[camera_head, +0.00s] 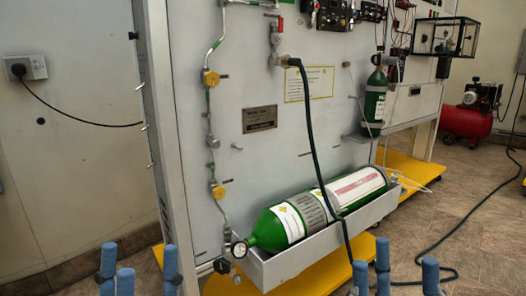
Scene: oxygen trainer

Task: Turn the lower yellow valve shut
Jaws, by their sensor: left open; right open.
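The lower yellow valve (218,192) sits on a thin metal pipe on the left side of the grey panel. A small dark handle sticks out to its right. The upper yellow valve (210,78) is on the same pipe, higher up. My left gripper (139,264) is at the bottom left, its blue fingers spread and empty, below and left of the lower valve and apart from it. My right gripper (396,264) is at the bottom right, open and empty, far right of the valve. The lower parts of both grippers are cut off by the picture edge.
A green gas cylinder (290,221) lies in a grey tray (290,262) right of the lower valve. A pressure gauge (240,249) is below the valve. A black hose (318,160) hangs in front of the panel. A panel frame post (160,110) stands left of the pipe.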

